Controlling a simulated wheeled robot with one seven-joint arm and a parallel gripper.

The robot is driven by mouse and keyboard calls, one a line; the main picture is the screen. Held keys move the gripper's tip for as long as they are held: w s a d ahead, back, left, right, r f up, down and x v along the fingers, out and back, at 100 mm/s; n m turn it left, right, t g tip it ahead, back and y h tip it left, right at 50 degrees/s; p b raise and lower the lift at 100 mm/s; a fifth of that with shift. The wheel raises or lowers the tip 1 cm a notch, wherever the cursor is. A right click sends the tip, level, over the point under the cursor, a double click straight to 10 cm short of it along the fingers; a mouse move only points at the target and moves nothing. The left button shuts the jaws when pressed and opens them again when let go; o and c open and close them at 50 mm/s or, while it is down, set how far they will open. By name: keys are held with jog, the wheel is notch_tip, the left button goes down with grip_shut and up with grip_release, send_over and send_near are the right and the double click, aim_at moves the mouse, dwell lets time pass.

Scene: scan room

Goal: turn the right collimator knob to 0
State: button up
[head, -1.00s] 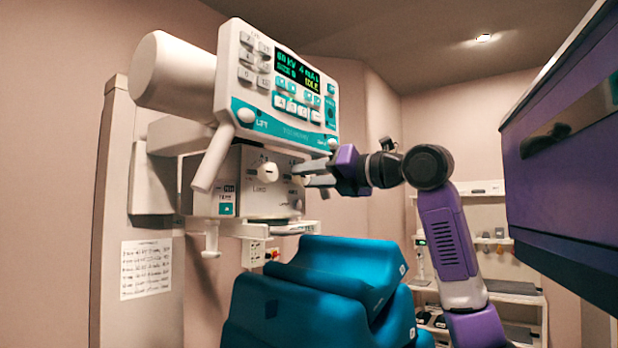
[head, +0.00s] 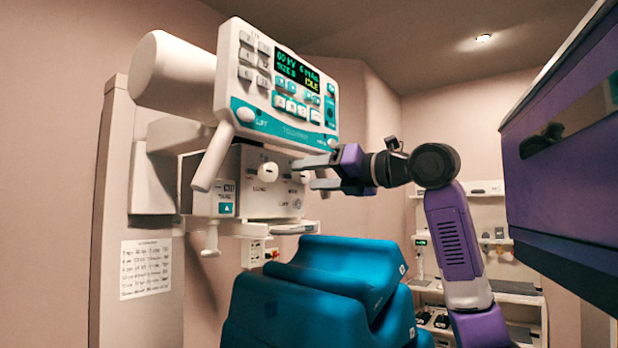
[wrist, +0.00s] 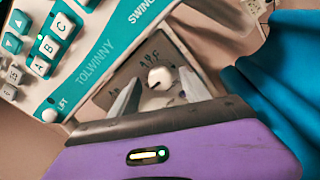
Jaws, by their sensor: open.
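The right collimator knob (head: 300,177) is a small white knob on the pale front plate under the control panel. In the wrist view the knob (wrist: 160,78) shows just ahead of and between my fingertips, apart from them as far as I can see. The left knob (head: 268,171) is white and clear of my gripper.
The control panel (head: 262,125) with a lit display overhangs the knobs, with a slanted handle (head: 211,160) at its left. A blue padded seat (head: 325,280) stands below my gripper. Shelves (head: 488,215) are at the back right.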

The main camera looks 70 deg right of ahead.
jog(key=v, duration=0.6)
jog(key=shift+s+b, duration=0.3)
jog(key=shift+b, duration=0.1)
jog(key=shift+a, duration=0.1)
